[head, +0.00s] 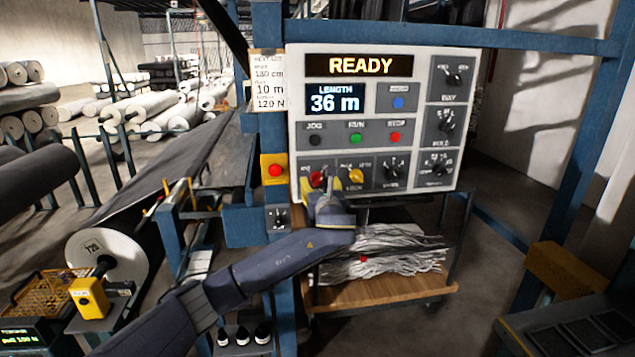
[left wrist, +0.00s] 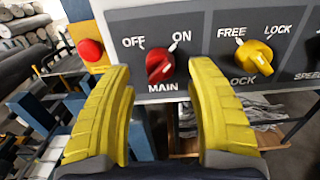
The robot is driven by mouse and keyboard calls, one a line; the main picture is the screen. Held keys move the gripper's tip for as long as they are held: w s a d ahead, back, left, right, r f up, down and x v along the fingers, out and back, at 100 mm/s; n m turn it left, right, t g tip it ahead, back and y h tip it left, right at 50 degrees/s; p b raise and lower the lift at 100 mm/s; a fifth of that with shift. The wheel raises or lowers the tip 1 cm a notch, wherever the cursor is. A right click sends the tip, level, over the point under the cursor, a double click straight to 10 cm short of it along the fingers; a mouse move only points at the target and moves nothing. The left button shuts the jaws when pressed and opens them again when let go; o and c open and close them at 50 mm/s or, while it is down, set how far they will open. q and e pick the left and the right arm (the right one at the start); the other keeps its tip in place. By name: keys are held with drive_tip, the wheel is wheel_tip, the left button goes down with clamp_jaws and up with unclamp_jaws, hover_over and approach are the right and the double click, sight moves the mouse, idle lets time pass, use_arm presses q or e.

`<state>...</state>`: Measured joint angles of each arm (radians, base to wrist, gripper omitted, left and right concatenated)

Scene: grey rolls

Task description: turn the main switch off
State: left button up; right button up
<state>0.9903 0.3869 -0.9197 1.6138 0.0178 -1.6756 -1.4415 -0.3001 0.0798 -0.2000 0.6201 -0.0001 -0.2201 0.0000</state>
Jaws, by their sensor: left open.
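The main switch is a red knob (left wrist: 160,67) labelled MAIN, with OFF at its upper left and ON at its upper right. Its ridge appears to slant up to the right, toward ON. In the head view the red knob (head: 316,179) is partly hidden by my left gripper (head: 321,187) at the panel's lower left. In the left wrist view my left gripper (left wrist: 159,70) is open, with one yellow finger on each side of the knob. A gap shows between the knob and each finger; whether the tips reach the panel is unclear. My right gripper is not in view.
A yellow LOCK knob (left wrist: 254,57) sits just right of the main switch, its ridge slanting toward FREE. A red button on a yellow box (head: 274,170) is to the left. The panel display (head: 360,66) reads READY. A blue post (head: 270,100) stands beside the panel.

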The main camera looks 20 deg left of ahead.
use_arm(q)
drive_tip(key=shift+x, duration=1.45)
drive_tip(key=shift+c, duration=0.3)
clamp_jaws()
